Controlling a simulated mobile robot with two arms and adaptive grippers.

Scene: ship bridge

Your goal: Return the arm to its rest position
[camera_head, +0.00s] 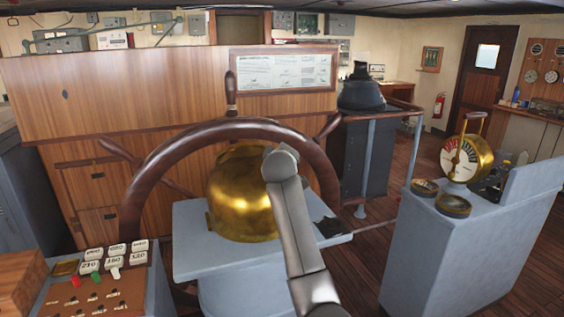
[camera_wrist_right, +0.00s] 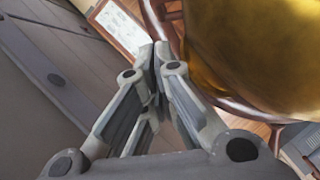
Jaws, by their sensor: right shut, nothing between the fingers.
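My right arm (camera_head: 300,235) rises from the bottom of the head view, and its upper end is in front of the brass dome (camera_head: 240,205). The right gripper's fingers are not clearly seen there. In the right wrist view my right gripper (camera_wrist_right: 161,55) is shut, its fingers together with nothing between them. The brass dome (camera_wrist_right: 250,50) fills the upper right of that view, close beside the fingers; I cannot tell the exact gap. My left arm and gripper are in neither view.
The wooden ship's wheel (camera_head: 160,160) arcs around the dome. A console with buttons (camera_head: 95,295) stands at lower left. A blue-grey pedestal with a brass telegraph (camera_head: 467,158) stands at right. A wooden cabinet (camera_head: 120,95) is behind. Floor (camera_head: 375,235) shows between the dome's stand and that pedestal.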

